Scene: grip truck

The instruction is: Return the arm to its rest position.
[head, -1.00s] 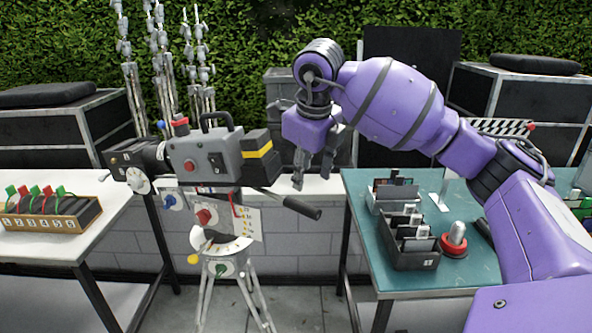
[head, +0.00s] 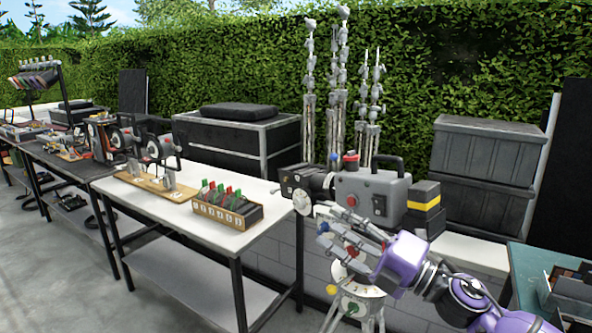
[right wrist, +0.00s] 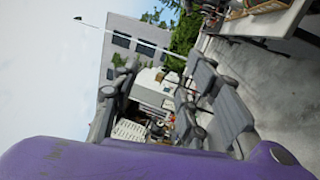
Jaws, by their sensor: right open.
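My right gripper (head: 330,232) is open and empty in the head view. Its purple arm comes in from the lower right, and its grey fingers point left in front of the camera's tripod. In the right wrist view the gripper (right wrist: 160,95) shows its spread grey fingers above its purple housing, with nothing between them. The grey film camera (head: 368,190) stands on its tripod (head: 352,305) just behind and above the gripper. The gripper overlaps the tripod head in the picture; I cannot tell whether they touch. My left gripper is not in view.
A white table (head: 185,222) holds a tray of colored-tabbed items (head: 228,212). A dark table (head: 75,168) with gear stands further left. A teal table edge (head: 525,265) is at the right. Grey crates (head: 485,165) stand behind. The floor at lower left is clear.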

